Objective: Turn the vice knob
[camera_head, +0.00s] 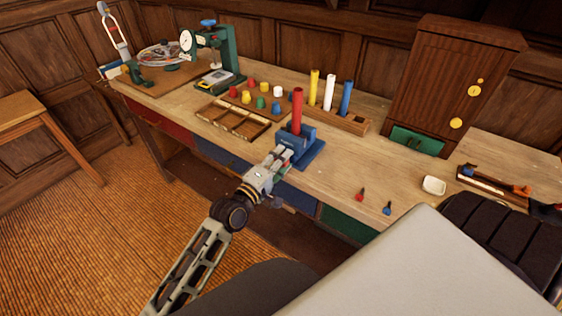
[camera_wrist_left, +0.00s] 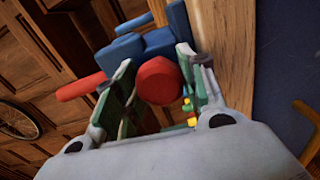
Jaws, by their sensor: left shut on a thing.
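The blue vice (camera_head: 307,149) stands at the front edge of the workbench, with a red cylinder (camera_head: 297,110) standing upright in it. In the left wrist view the vice body (camera_wrist_left: 148,44) is beyond the fingers and the red cylinder (camera_wrist_left: 80,87) lies to the left. My left gripper (camera_head: 279,157) reaches the vice's front side. In the wrist view its fingers are on either side of the red vice knob (camera_wrist_left: 159,81) and shut on it. In the head view the knob is hidden by the gripper. My right gripper is not in view.
The workbench (camera_head: 330,180) carries a divided wooden tray (camera_head: 233,121), a board of coloured pieces, and a rack (camera_head: 353,124) with yellow, white and blue cylinders. Small red and blue pieces and a white dish (camera_head: 434,186) lie at right. A wooden cabinet (camera_head: 450,80) stands behind.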

